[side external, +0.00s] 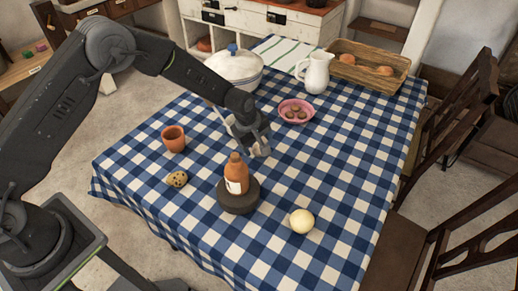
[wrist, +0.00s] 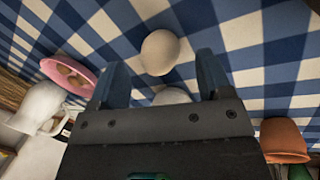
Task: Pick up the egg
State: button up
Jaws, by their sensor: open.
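My gripper (side external: 258,145) is open, low over the checked cloth behind the bottle. In the wrist view, a pale egg-shaped thing (wrist: 160,52) lies on the cloth just beyond the open fingers, near their midline. A second pale rounded thing (wrist: 172,96) shows between the fingers, partly hidden by my gripper body (wrist: 155,80). I cannot clearly make out either in the side view, where my gripper covers that area. The side view also shows a cream-coloured round thing (side external: 302,221) at the front right and a speckled tan, egg-like thing (side external: 177,179) at the left.
A brown bottle (side external: 236,175) on a dark round stand (side external: 238,203) stands in front of my gripper. A terracotta cup (side external: 173,138) is left, a pink bowl (side external: 296,111) right. A white pot (side external: 235,70), pitcher (side external: 316,72) and basket (side external: 368,68) stand behind.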

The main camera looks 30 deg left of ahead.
jog(key=shift+x, duration=1.5)
jog(key=shift+c, duration=0.3)
jog(key=c, duration=0.7)
